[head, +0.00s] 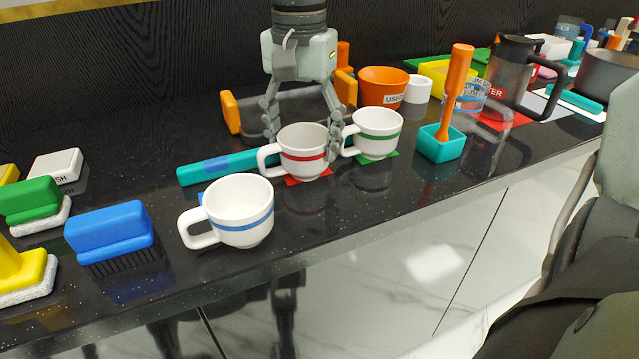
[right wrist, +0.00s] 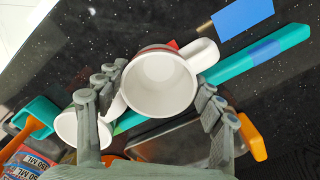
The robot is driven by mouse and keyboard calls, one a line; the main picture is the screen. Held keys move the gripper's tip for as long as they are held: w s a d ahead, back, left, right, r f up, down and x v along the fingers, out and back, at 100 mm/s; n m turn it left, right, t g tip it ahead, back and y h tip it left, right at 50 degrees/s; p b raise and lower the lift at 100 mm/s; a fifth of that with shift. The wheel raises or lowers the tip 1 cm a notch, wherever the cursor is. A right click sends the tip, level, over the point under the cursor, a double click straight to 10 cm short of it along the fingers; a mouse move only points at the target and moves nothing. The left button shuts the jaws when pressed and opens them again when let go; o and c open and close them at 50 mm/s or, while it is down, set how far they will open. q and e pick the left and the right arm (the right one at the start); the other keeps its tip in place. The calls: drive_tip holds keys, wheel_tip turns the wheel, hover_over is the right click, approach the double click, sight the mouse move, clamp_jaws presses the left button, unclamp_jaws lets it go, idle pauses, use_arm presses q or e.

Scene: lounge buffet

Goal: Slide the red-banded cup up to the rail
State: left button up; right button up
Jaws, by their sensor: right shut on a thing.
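The white red-banded cup (head: 303,158) stands upright at the mid-counter, partly over a red mat (head: 300,181). Its handle points left in the head view. My right gripper (head: 301,140) reaches down from behind and is shut on this cup, with fingers on both sides; the cup also shows between them in the right wrist view (right wrist: 160,87). The teal rail (head: 232,164) with a blue section runs behind the cup; it also shows in the right wrist view (right wrist: 262,50). I cannot tell whether cup and rail touch. My left gripper is not in view.
A blue-banded cup (head: 240,212) stands to the front left and a green-banded cup (head: 376,134) close on the right. A teal pot (head: 442,145) with an orange-handled tool stands farther right. Blue (head: 110,230) and green brushes lie left. The counter's front edge is near.

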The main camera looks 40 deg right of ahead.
drive_tip(key=shift+w, duration=0.15)
drive_tip(key=o, duration=1.3)
wheel_tip(320, 180, up, 8)
drive_tip(key=p, duration=0.5)
